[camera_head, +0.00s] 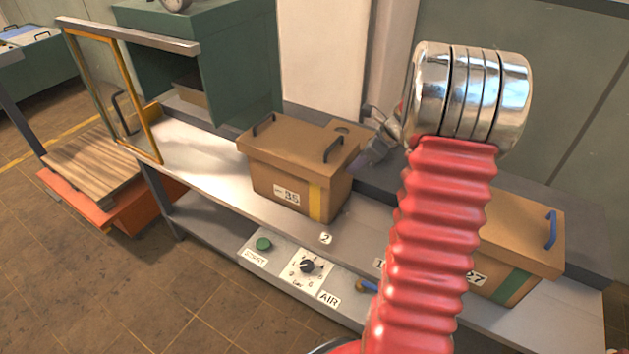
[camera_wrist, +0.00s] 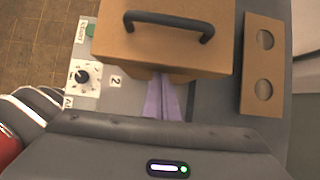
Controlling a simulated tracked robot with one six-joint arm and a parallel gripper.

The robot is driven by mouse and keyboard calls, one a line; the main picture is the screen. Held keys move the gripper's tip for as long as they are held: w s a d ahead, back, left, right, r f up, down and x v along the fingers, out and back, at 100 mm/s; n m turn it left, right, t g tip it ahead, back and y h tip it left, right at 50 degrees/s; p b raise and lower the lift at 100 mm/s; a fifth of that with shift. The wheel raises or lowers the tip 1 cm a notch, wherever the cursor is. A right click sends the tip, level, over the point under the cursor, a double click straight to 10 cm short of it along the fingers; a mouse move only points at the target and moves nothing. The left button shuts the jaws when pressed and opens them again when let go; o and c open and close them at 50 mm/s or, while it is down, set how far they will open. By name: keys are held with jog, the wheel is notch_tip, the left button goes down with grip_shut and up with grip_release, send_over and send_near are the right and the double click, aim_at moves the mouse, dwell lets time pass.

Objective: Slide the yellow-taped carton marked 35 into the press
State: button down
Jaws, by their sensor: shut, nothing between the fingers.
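The carton marked 35 (camera_head: 272,174) stands upright on the bench, with a yellow tape strip at its front right and black handles on its lid. Its lid and one handle fill the top of the wrist view (camera_wrist: 205,58). The green press (camera_head: 240,75) stands at the back left, its front opening facing the bench, beside a yellow-framed clear panel (camera_head: 100,85). My gripper (camera_head: 378,140) is shut and empty at the carton's right side. In the wrist view its pale fingers (camera_wrist: 163,98) reach the carton's near side; the lid hides the tips, so contact is unclear.
Another carton (camera_head: 520,235) with green tape and a blue handle stands on the bench's right. A brown piece with round holes (camera_wrist: 262,70) lies behind carton 35. A control panel (camera_head: 290,262) is on the bench front. The bench strip (camera_head: 195,150) left of carton 35 is clear.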

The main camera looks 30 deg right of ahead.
aim_at(274, 131)
jog(key=shift+w+a, duration=2.45)
jog(key=shift+w, duration=2.25)
jog(key=shift+w+a, duration=2.45)
jog(key=shift+w, duration=2.25)
jog(key=shift+w+a, duration=2.45)
jog(key=shift+w, duration=2.25)
jog(key=shift+s+d+r, duration=0.35)
jog(key=shift+s+r, duration=0.15)
jog(key=shift+s, duration=0.1)
jog(key=shift+s+d+r, duration=0.3)
jog(key=shift+s+r, duration=0.2)
jog(key=shift+s, duration=0.15)
jog(key=shift+s+d+r, duration=0.35)
jog(key=shift+s+r, duration=0.15)
jog(key=shift+s, duration=0.1)
jog(key=shift+n, duration=0.3)
